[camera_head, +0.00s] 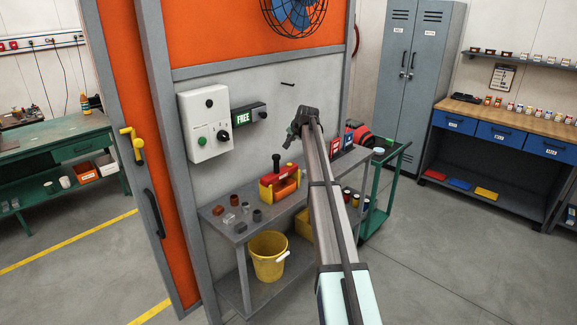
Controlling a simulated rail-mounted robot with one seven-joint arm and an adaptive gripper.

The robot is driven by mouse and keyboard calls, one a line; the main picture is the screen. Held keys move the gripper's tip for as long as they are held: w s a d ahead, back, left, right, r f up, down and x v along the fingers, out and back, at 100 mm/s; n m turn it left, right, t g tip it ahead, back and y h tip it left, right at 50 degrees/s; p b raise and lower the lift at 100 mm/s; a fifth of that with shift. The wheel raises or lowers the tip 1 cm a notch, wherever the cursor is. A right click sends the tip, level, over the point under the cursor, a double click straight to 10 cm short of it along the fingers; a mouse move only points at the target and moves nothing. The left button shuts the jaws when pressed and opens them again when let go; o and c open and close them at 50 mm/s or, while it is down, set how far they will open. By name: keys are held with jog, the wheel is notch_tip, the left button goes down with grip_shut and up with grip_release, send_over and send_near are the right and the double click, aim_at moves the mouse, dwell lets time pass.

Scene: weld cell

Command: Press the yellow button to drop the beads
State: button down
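No yellow button or beads can be made out in this view. A white control box (205,123) on the grey wall has a green button, a dark knob and a dark round part on its face. My arm reaches up from the bottom of the picture. My gripper (296,128), dark and small, is at its far end, in front of the grey wall and right of the lit FREE sign (249,114). Its fingers are too small to tell open from shut, and I see nothing held in it. My arm hides part of the shelf behind it.
A grey two-level bench (225,222) below the box holds a red-and-yellow caddy (280,184) and several small cups. A yellow bucket (268,257) sits underneath. A green cart (386,187) stands right. An orange door (150,100) is left. Floor at right is clear.

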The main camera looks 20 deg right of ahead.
aim_at(290, 164)
jog(key=shift+f, duration=0.15)
jog(key=shift+f+b, duration=1.55)
jog(key=shift+f, duration=2.7)
jog(key=shift+f, duration=0.15)
jog(key=shift+f+b, duration=0.3)
